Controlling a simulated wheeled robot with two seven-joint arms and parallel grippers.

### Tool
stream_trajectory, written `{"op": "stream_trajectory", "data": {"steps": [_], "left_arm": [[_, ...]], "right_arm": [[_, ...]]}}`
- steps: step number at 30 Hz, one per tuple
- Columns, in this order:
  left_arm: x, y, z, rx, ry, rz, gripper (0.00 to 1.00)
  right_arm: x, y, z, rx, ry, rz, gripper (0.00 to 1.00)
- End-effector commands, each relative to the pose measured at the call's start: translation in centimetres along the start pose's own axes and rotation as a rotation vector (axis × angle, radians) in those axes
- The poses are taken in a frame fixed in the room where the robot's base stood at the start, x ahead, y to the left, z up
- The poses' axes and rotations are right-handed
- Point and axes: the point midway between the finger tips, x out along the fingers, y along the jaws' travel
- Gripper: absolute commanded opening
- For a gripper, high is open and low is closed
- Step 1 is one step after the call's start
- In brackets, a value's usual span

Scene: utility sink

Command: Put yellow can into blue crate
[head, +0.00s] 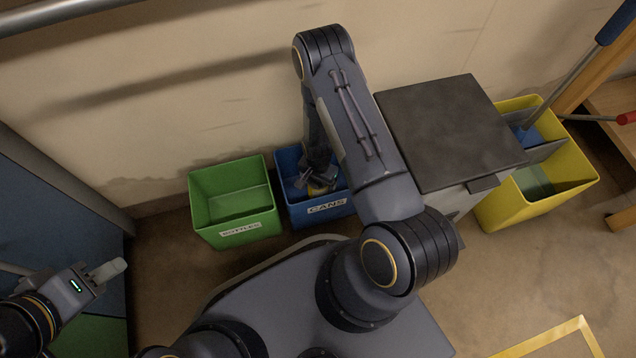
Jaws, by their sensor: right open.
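The blue crate (302,216), labelled CANS, stands on the floor by the wall. A yellow can (318,189) is partly visible inside it, low down near the front wall. My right gripper (316,182) reaches down into the blue crate from above, with its open fingers right at the can. The fingers and the crate wall hide part of the can, and I cannot tell whether they touch it. My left gripper (106,271) is at the lower left, away from the crates. I cannot see clearly whether it is open or shut.
A green crate (236,190) stands directly left of the blue crate. A grey bin with a dark lid (450,130) is to its right, then a yellow mop bucket (505,208). A yellow frame (550,340) lies at the lower right. Floor between bucket and frame is clear.

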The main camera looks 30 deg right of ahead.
Motion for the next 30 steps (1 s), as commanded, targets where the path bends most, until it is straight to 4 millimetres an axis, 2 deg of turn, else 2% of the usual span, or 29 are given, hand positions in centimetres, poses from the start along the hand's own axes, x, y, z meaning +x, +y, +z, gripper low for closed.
{"op": "stream_trajectory", "data": {"steps": [1, 3, 9, 12, 17, 30], "left_arm": [[-1.0, 0.4, -0.5, 0.0, 0.0, 0.0, 0.36], [-1.6, 0.7, -0.8, 0.0, 0.0, 0.0, 0.36], [-2.8, 1.3, -1.4, 0.0, 0.0, 0.0, 0.36], [-3.1, 1.4, -1.6, 0.0, 0.0, 0.0, 0.36], [-3.2, 1.5, -1.6, 0.0, 0.0, 0.0, 0.36], [-3.2, 1.5, -1.6, 0.0, 0.0, 0.0, 0.36]], "right_arm": [[-1.9, -0.1, -0.1, 0.0, 0.002, -0.002, 0.82], [-3.5, -0.1, 0.0, 0.001, 0.001, -0.002, 0.82], [-7.1, -0.1, 0.0, -0.001, 0.001, -0.002, 0.82], [-8.2, 0.0, 0.0, 0.0, 0.0, 0.0, 0.82], [-8.9, 0.0, 0.0, 0.0, -0.001, 0.001, 0.82], [-8.8, 0.0, 0.0, 0.0, -0.001, 0.001, 0.82]]}}
